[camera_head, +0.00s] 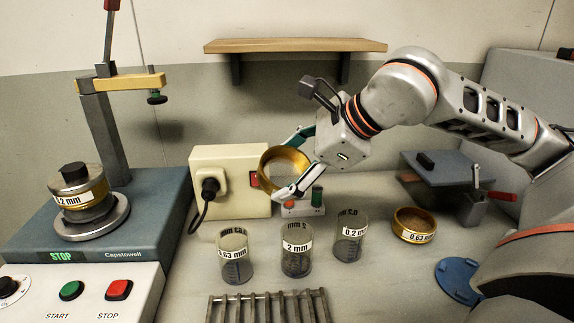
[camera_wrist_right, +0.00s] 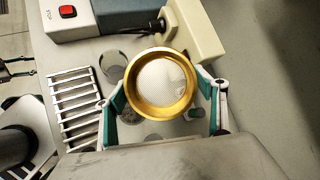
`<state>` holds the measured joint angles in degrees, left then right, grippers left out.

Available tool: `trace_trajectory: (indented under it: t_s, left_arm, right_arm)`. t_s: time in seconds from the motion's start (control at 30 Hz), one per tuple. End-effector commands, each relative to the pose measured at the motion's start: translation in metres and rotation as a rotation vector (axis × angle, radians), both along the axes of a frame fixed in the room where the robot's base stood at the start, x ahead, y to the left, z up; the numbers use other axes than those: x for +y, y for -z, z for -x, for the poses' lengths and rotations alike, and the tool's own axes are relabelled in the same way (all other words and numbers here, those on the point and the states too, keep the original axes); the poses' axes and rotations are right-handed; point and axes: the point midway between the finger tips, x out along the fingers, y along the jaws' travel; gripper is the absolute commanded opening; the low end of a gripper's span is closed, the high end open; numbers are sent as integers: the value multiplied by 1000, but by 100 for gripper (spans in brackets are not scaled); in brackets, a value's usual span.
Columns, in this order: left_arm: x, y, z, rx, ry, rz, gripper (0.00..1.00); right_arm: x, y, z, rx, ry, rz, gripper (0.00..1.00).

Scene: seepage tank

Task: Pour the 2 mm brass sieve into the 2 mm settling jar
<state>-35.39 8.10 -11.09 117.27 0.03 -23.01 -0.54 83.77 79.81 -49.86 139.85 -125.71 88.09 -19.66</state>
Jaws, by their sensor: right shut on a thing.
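My right gripper (camera_head: 283,190) is shut on a brass sieve (camera_head: 284,165), its fingers on either side of the ring. The sieve is tipped steeply on its side, above and behind the jars, touching none. The 2 mm settling jar (camera_head: 297,262) stands upright in the middle of three clear jars. Dark grey matter seems to lie in it. My left gripper does not show in the head view.
The 0.63 mm jar (camera_head: 235,268) and 0.2 mm jar (camera_head: 349,250) flank it. A 0.63 mm brass sieve (camera_head: 414,237) lies to the right. A metal rack (camera_head: 268,306) is in front, a cream box (camera_head: 228,165) with a plug behind, and a shaker (camera_head: 90,225) bearing another sieve at left.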

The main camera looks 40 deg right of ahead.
Motion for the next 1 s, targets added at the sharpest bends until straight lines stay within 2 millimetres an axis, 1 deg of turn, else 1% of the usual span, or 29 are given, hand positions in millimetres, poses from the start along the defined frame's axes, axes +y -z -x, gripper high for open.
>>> trace_trajectory:
  t_s: [0.17,0.27,0.4,0.47,0.6,0.63,0.7,1.0]
  left_arm:
    - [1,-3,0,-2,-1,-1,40]
    - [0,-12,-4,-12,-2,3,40]
    - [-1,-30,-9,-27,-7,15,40]
    - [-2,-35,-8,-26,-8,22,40]
    - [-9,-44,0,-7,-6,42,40]
    - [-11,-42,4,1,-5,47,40]
    - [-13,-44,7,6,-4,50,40]
    - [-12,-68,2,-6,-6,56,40]
  right_arm:
    - [0,-5,2,15,13,-3,44]
    - [0,-8,2,36,15,-6,44]
    - [0,-13,1,92,14,-13,44]
    - [0,-16,-1,124,15,-16,44]
    - [0,-19,-3,208,13,-25,44]
    - [-1,-18,-3,222,14,-25,44]
    - [-1,-17,-4,252,14,-30,44]
    - [-1,-18,-6,360,12,-40,44]
